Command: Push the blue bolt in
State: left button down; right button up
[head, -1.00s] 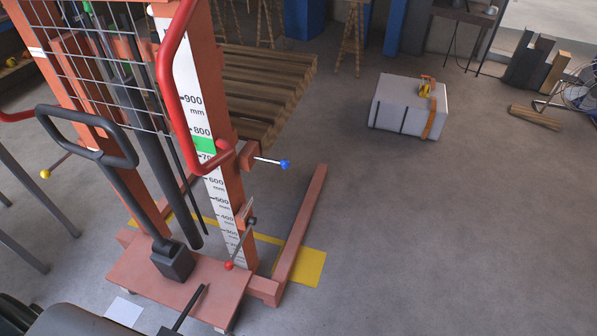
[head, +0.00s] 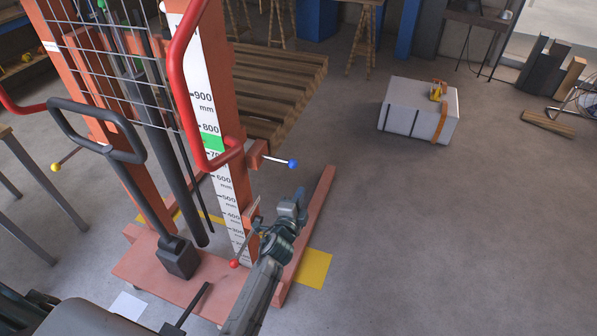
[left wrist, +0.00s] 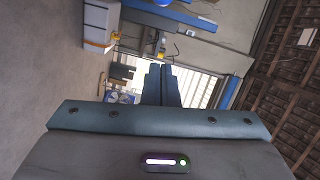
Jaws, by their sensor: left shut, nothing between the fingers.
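The blue bolt is a pale rod with a blue ball end (head: 292,164). It sticks out to the right from an orange block (head: 256,155) on the mast of the orange lifter (head: 231,110). My left gripper (head: 300,194) is shut and empty. In the head view it appears just below the blue ball, with a small gap between them. In the left wrist view its dark fingers (left wrist: 162,84) lie together. I cannot clearly make out the blue bolt there. My right gripper is not in view.
A red handle (head: 190,100) curves in front of the white scale. A red-tipped lever (head: 235,263) stands beside my left arm, and a yellow-tipped rod (head: 56,167) is at the left. A white box (head: 418,110) stands on the open floor at the right.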

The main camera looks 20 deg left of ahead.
aim_at(293, 164)
pick_arm(q)
jog(key=shift+w, duration=0.1)
jog(key=w+a+f+b, duration=0.1)
jog(key=w+a+b, duration=0.2)
jog(key=w, duration=0.7)
jog(key=shift+w+a+f, duration=0.2)
jog(key=shift+w+a, duration=0.15)
jog(key=shift+a, duration=0.15)
jog(key=a, duration=0.6)
jog(key=shift+w+p, duration=0.1)
jog(key=shift+p, duration=0.25)
